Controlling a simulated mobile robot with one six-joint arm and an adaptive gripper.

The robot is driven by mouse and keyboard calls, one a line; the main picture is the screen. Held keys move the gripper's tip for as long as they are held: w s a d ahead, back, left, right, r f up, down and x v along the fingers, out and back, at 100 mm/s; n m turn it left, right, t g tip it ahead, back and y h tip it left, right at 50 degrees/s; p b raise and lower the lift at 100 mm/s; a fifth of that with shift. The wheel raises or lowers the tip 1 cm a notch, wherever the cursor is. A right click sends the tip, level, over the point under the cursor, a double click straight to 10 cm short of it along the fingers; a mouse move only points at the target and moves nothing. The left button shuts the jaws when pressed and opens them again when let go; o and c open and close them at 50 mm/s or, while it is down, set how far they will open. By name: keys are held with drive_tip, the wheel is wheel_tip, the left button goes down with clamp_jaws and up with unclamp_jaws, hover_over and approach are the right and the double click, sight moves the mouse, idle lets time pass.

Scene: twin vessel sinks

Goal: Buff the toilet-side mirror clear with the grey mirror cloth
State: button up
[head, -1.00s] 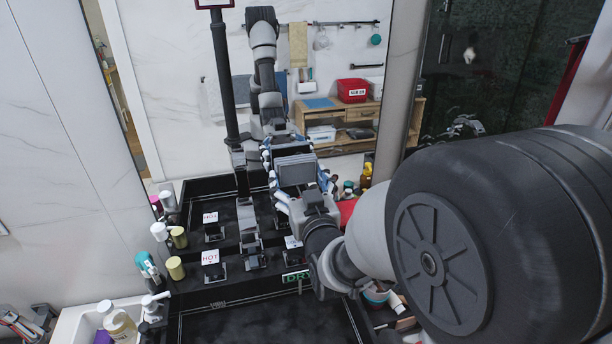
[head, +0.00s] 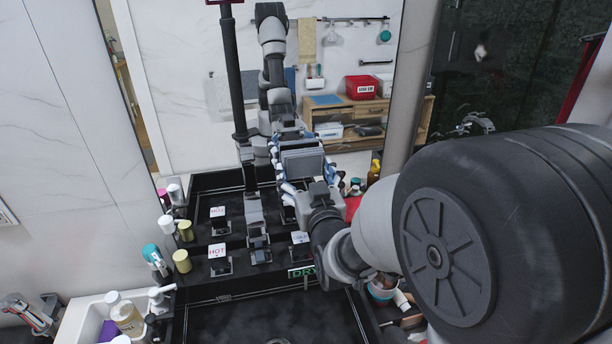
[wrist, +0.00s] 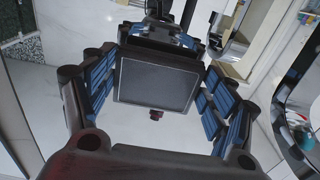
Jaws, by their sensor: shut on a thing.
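My gripper (head: 302,170) is shut on a flat grey pad, which looks like the grey mirror cloth (head: 302,163). The pad shows square-on in the wrist view (wrist: 154,86), between blue-lined fingers (wrist: 215,105). A large mirror (head: 190,85) stands behind the sinks and reflects my arm and the room. The pad is in front of this mirror; I cannot tell whether they touch. A dark, mottled panel (head: 520,60) stands to the right, past a grey upright. I cannot tell which surface is the toilet-side mirror.
Black sinks lie below, with a HOT label (head: 217,251) and a green DRY sign (head: 303,271). A cup (head: 381,290) and small items crowd the right, under my arm.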

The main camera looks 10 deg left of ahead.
drive_tip(key=shift+w+a, duration=0.2)
drive_tip(key=shift+w, duration=0.3)
